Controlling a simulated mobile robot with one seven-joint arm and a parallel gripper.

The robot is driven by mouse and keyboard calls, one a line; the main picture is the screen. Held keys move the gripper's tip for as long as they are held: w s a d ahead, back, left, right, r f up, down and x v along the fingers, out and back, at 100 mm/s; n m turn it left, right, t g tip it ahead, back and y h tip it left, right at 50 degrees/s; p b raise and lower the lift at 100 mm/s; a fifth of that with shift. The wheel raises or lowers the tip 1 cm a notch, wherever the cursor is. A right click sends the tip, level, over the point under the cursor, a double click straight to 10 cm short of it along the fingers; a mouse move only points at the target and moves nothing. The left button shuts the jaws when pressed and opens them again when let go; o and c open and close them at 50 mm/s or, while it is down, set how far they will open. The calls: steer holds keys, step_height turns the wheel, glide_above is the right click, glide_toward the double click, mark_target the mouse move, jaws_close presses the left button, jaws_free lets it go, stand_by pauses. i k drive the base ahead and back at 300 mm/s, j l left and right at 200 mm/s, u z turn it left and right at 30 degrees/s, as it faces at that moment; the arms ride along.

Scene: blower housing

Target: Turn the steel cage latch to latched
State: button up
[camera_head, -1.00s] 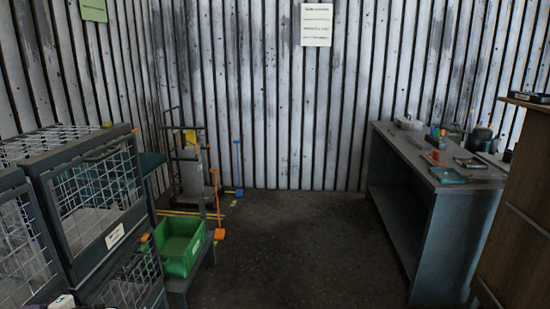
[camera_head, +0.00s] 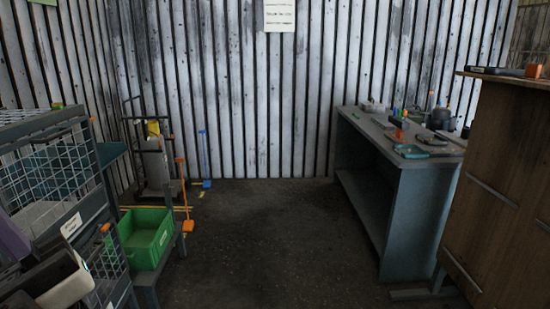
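The steel cage (camera_head: 98,190), with wire mesh sides and a dark frame, stands at the left edge of the head view. A white label (camera_head: 71,226) is on its lower rail. A small orange part (camera_head: 105,228) shows beside the frame; I cannot tell whether it is the latch. No latch can be made out clearly, so its position cannot be read. White and dark parts, apparently of my own arm, cover the lower left corner and hide some of the cage. No gripper fingertips can be made out.
A green bin (camera_head: 147,238) sits on a low stand right of the cage. A workbench (camera_head: 412,225) with tools and a wooden cabinet (camera_head: 510,190) stand on the right. A trolley (camera_head: 155,165) stands at the back. The middle floor (camera_head: 265,235) is clear.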

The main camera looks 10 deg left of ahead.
mark_target(103, 228)
steer(key=u, duration=1.75)
steer(key=i+l, duration=0.2)
steer(key=l, duration=0.25)
steer(key=i+l, duration=0.25)
steer(key=l, duration=0.15)
steer(key=i+l, duration=0.2)
steer(key=l, duration=0.25)
steer(key=i+l, duration=0.2)
steer(key=l, duration=0.2)
steer(key=i+l, duration=0.25)
steer(key=l, duration=0.2)
steer(key=i+l, duration=0.2)
steer(key=l, duration=0.2)
steer(key=i+l, duration=0.2)
steer(key=l, duration=0.25)
steer(key=i+l, duration=0.25)
steer(key=l, duration=0.15)
steer(key=u, duration=0.05)
